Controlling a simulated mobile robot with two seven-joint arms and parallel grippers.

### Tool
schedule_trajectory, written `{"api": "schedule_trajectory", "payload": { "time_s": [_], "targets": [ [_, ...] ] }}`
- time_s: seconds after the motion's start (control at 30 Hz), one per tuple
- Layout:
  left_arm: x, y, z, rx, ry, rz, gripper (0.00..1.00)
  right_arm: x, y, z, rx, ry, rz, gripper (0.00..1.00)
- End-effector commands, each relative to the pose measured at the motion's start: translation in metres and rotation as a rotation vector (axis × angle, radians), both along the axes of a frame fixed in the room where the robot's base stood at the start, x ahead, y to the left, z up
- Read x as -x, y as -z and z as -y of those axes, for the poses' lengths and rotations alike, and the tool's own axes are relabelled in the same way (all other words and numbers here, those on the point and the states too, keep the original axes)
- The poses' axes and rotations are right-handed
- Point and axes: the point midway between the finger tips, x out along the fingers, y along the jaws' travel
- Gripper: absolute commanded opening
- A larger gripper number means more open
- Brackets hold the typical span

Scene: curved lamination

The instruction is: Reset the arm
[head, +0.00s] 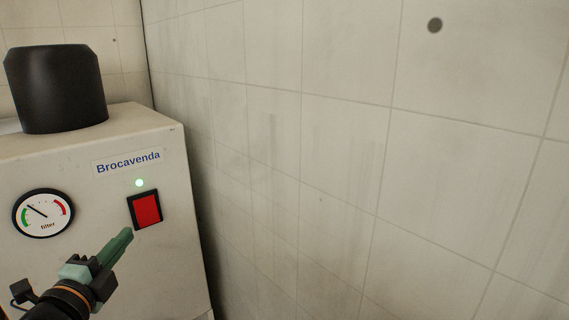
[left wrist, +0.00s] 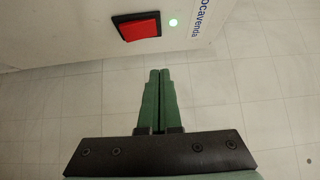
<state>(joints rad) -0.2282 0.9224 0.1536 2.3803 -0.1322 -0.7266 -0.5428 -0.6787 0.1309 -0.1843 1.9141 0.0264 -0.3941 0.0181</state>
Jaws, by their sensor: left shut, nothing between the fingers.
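My left gripper (head: 118,246) comes in from the lower left in the head view, its green fingers shut and empty. The fingertips point at the red rocker switch (head: 146,210) and lie just below and left of it in the picture. In the left wrist view the closed fingers (left wrist: 159,75) lie side by side, and the red switch (left wrist: 138,26) is above them, with a gap in the picture. I cannot tell the exact distance to the panel. A green light (head: 139,183) glows above the switch. My right gripper is not in view.
The white machine (head: 180,230), labelled Brocavenda (head: 128,162), stands at the left with a round gauge (head: 43,213) on its front. A black cylinder (head: 56,90) sits on top. A tiled wall (head: 330,150) runs close along its right side.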

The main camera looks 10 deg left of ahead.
Motion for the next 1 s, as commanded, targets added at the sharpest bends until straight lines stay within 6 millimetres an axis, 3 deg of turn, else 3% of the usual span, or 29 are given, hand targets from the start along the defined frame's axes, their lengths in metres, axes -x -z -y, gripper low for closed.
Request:
{"api": "schedule_trajectory", "payload": {
  "time_s": [0.17, 0.27, 0.4, 0.53, 0.63, 0.8, 1.0],
  "targets": [
    [0.006, 0.097, 0.003, 0.283, -0.017, -0.169, 0.0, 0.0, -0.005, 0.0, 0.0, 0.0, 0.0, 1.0],
    [0.024, 0.172, 0.018, 0.511, -0.047, -0.291, 0.0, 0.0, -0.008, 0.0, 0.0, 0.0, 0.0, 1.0],
    [0.065, 0.265, 0.055, 0.829, -0.111, -0.447, 0.0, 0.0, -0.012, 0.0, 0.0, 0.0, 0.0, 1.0],
    [0.114, 0.332, 0.101, 1.109, -0.194, -0.567, 0.0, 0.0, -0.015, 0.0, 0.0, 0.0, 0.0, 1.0],
    [0.147, 0.366, 0.135, 1.282, -0.258, -0.633, 0.0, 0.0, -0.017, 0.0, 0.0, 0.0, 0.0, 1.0],
    [0.181, 0.394, 0.174, 1.458, -0.33, -0.692, 0.0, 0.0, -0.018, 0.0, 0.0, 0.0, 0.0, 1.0],
    [0.189, 0.399, 0.183, 1.499, -0.346, -0.703, 0.0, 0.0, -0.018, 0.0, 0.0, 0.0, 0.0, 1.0]
  ]
}}
